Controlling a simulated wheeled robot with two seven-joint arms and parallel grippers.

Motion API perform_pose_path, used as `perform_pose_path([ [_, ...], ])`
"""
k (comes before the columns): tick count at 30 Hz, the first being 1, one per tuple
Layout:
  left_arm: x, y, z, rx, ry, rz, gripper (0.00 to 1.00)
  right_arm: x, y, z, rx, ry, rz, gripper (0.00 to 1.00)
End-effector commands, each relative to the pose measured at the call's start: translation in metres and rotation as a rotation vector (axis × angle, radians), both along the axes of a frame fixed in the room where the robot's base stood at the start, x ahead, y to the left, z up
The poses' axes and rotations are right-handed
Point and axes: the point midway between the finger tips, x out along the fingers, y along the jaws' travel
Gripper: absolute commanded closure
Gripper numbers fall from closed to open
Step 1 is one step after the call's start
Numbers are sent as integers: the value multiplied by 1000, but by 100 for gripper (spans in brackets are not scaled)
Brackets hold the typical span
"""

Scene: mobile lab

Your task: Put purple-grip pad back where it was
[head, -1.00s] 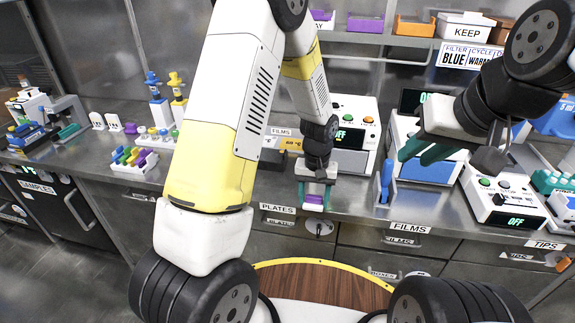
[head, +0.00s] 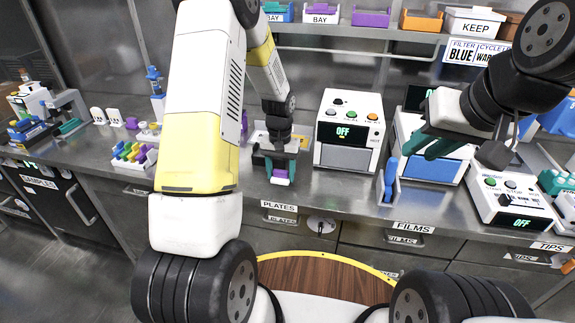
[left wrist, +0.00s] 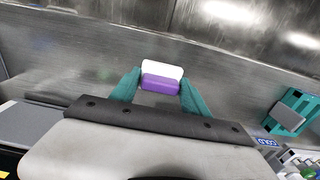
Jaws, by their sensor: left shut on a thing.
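The purple-grip pad (head: 280,180) is a small white block with a purple grip strip. My left gripper (head: 279,168) is shut on it, above the front part of the counter near the PLATES label. In the left wrist view the pad (left wrist: 161,84) sits between the two teal fingertips (left wrist: 159,91), with bare metal counter around it. My right gripper (head: 425,147) is empty, its teal fingers apart, in front of the blue-fronted machine at the right. Whether the pad touches the counter is unclear.
A white machine reading OFF (head: 349,130) stands right of the left gripper. A blue upright tool (head: 389,180) stands further right. A coloured rack (head: 134,157) is at left. The shelf above holds a purple tray (head: 371,18), an orange tray (head: 421,20) and a KEEP box (head: 469,23).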

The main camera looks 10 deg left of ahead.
Motion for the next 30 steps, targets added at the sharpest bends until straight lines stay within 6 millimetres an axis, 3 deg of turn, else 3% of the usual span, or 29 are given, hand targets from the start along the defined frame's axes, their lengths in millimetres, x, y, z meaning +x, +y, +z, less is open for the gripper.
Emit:
perform_pose_path([
  [2,4,11,-2,0,0,4,79,0,0,0,0,0,0,72],
  [6,2,8,-28,0,6,-1,79,0,0,0,0,0,0,72],
  [9,3,8,-36,0,2,1,79,0,0,0,0,0,0,72],
  [19,3,8,-39,0,1,1,79,0,0,0,0,0,0,72],
  [20,3,8,-39,0,1,1,42,0,0,0,0,0,0,72],
  [22,3,8,-39,0,1,1,29,0,0,0,0,0,0,72],
  [23,3,8,-39,0,1,1,24,0,0,0,0,0,0,72],
  [30,3,8,-39,0,1,1,24,0,0,0,0,0,0,72],
])
